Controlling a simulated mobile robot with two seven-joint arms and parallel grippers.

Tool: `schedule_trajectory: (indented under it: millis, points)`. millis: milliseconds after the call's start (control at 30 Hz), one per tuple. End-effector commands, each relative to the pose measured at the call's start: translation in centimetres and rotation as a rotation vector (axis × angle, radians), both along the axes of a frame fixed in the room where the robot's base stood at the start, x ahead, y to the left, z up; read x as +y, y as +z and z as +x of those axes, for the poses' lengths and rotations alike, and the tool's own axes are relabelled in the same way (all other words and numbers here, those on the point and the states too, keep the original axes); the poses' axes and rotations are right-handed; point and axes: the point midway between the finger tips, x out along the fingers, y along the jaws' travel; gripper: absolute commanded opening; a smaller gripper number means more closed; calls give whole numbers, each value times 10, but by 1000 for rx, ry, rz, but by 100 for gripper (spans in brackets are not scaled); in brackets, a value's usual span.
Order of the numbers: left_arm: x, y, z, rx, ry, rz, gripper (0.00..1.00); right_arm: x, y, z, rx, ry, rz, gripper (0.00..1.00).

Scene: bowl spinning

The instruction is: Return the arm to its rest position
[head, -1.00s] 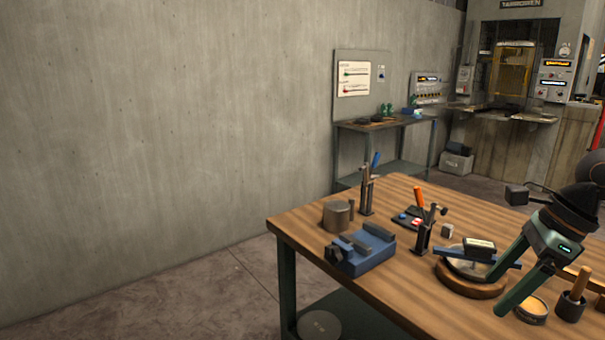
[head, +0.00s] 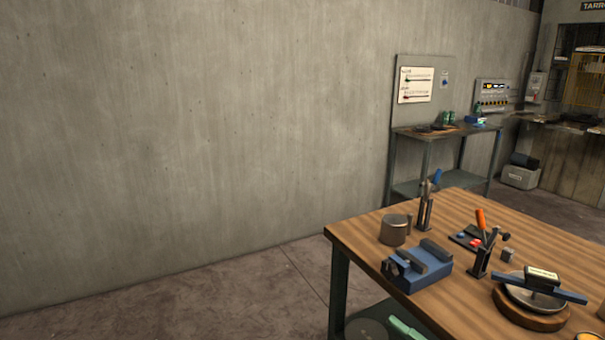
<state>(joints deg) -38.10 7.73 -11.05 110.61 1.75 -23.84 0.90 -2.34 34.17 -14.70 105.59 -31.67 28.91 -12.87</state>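Neither of my grippers can be made out in the head view. A shallow metal bowl (head: 519,298) rests on a round wooden base (head: 513,313) at the lower right of the wooden table (head: 465,300). A blue bar (head: 571,296) lies across the bowl, with a small dark box with a pale top (head: 542,275) on it. No gripper touches them.
A blue vise (head: 430,275), a metal cylinder (head: 395,230), upright tool stands (head: 479,262) and a dark tray (head: 465,240) stand on the table. A yellow-topped tin (head: 587,337) is cut off at the lower right. The floor (head: 200,305) left of the table is clear.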

Motion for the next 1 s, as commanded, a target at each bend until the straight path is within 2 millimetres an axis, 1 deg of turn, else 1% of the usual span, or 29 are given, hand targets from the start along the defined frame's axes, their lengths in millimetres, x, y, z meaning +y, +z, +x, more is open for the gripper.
schedule_trajectory:
  millis: [33,67,100,167,200,267,300,367,400,433,500,533,633,733,1000]
  points:
    - [1,4,-4,10,2,2,54,-5,-21,-2,160,-84,127,82]
    - [2,5,-6,15,3,4,54,-10,-37,-4,256,-139,197,82]
    - [3,6,-8,19,4,5,54,-16,-61,-8,389,-212,290,82]
    - [3,10,-9,21,5,5,54,-24,-100,-22,592,-323,422,82]
    - [3,12,-9,19,6,5,54,-28,-127,-37,730,-395,504,82]
    - [3,16,-8,15,7,4,54,-31,-164,-61,910,-490,607,82]
    - [3,19,-7,11,8,3,54,-31,-186,-79,1017,-547,665,82]
    - [3,22,-7,7,8,3,54,-29,-212,-105,1158,-620,738,82]
    - [3,23,-6,5,9,3,54,-27,-226,-122,1238,-661,777,82]
    - [4,24,-6,4,9,3,54,-25,-235,-133,1290,-688,803,82]
    - [4,26,-6,3,9,2,54,-21,-251,-155,1387,-737,849,82]
    - [4,26,-6,3,10,3,54,-19,-256,-163,1419,-753,863,82]
    - [4,26,-6,3,10,3,54,-16,-265,-179,1485,-786,893,82]
    - [4,26,-6,4,10,3,54,-15,-268,-183,1502,-795,899,82]
    - [4,25,-6,6,11,4,54,-15,-268,-182,1499,-794,895,82]
